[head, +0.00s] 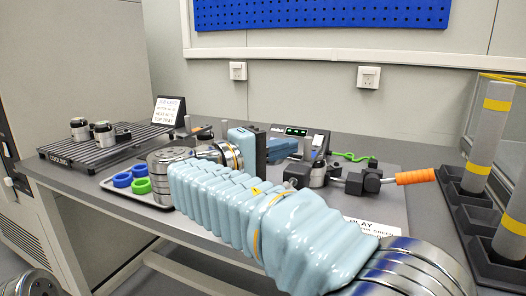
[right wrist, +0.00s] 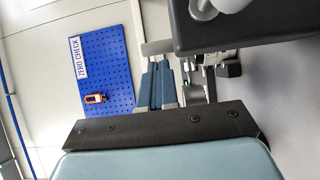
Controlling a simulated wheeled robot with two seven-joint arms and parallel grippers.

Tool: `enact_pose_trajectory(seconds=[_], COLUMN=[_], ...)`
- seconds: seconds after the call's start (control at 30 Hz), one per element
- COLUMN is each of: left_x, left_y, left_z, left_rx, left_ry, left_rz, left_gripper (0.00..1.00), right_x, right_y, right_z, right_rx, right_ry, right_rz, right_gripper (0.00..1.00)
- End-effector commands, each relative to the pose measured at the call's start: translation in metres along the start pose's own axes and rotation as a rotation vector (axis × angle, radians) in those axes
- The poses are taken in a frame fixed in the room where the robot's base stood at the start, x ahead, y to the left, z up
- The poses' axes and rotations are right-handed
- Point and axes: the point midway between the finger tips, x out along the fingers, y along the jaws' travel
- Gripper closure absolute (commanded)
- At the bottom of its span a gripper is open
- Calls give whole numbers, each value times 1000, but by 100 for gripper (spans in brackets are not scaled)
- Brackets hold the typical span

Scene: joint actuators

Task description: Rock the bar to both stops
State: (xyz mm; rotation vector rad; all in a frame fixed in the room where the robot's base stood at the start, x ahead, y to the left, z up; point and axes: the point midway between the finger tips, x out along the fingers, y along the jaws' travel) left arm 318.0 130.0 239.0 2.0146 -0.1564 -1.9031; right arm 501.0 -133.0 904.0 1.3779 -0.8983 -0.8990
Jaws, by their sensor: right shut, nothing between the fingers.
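The bar with an orange grip (head: 415,176) points to the right from a dark joint actuator (head: 320,174) on the bench mat. Dark blocks (head: 371,181) sit along the bar. My right gripper (head: 297,145) is behind and left of the actuator, apart from the orange grip. In the right wrist view its two blue fingers (right wrist: 157,75) are together with nothing between them. Whether the fingers touch the actuator is unclear. My right forearm hides part of the mat. My left gripper does not show.
A device with a green display (head: 296,132) stands behind the actuator, with a green cable (head: 352,156) beside it. Blue and green rings (head: 131,178) lie in a tray at left. A cooling rack (head: 105,147) holds actuators. Striped posts (head: 486,135) stand at right.

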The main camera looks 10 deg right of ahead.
Motion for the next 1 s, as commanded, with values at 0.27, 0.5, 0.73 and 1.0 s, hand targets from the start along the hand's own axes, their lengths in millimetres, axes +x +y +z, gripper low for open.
enact_pose_trajectory(seconds=[0.27, 0.5, 0.73, 1.0], left_x=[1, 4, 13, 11], left_y=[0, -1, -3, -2], left_z=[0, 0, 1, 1], left_rx=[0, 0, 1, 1], left_ry=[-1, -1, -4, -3], left_rz=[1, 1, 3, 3], left_gripper=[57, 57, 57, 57], right_x=[4, 5, 11, 14], right_y=[0, -1, -1, 1], right_z=[5, 6, 11, 12], right_rx=[0, 0, -1, 0], right_ry=[1, 12, 92, 84], right_rz=[1, 0, 0, 0], right_gripper=[100, 100, 100, 100])
